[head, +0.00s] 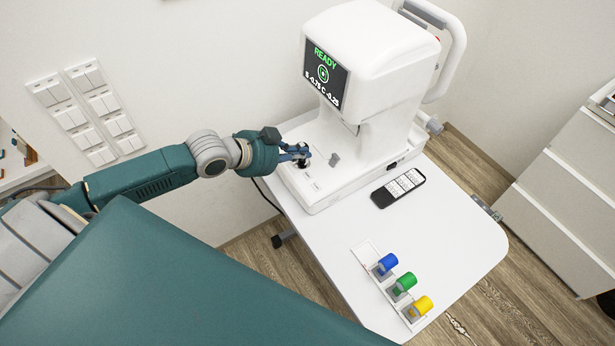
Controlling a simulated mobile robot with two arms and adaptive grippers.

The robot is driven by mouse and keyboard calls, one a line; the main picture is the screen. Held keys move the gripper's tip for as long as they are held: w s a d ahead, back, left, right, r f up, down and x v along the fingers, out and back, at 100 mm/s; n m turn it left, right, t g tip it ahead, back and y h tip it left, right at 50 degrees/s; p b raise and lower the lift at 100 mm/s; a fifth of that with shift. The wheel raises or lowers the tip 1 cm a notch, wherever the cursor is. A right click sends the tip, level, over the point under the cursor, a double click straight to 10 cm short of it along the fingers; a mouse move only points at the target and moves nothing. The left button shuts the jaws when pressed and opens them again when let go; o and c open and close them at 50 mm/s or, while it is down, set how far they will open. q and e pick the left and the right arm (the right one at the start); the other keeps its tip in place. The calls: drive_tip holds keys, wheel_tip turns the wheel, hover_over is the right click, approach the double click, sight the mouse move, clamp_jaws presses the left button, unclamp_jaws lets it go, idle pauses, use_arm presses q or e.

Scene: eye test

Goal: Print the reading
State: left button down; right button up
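The white eye-test machine (375,45) stands on a white table (455,235). Its screen (326,73) shows "READY" in green, a ring mark and a line of small figures that seems to read S -0.75 C -0.25. My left gripper (302,157) is at the left part of the machine's base (322,190), over a small dark part (303,163) that it partly hides. I cannot tell whether it touches that part or how wide the fingers are. A small grey knob (334,159) stands on the base just right of the gripper. My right gripper is not in view.
A black remote with white keys (398,188) lies right of the machine. Blue (387,263), green (405,282) and yellow (422,305) cylinders stand on a white strip near the table's front. Wall switches (85,110) are at left, a drawer cabinet (570,185) at right.

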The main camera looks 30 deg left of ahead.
use_arm(q)
drive_tip(key=b, duration=0.5)
hover_over(308, 176)
drive_tip(key=s, duration=0.2)
drive_tip(key=f, duration=0.5)
drive_tip(key=shift+w+a+f, duration=0.15)
drive_tip(key=shift+w+a, duration=0.1)
drive_tip(key=shift+a, duration=0.15)
drive_tip(key=shift+w+f+b, duration=0.2)
drive_tip(key=shift+f+b, duration=0.35)
drive_tip(key=shift+f, duration=0.55)
drive_tip(key=shift+d, duration=0.1)
drive_tip(key=shift+f, duration=0.35)
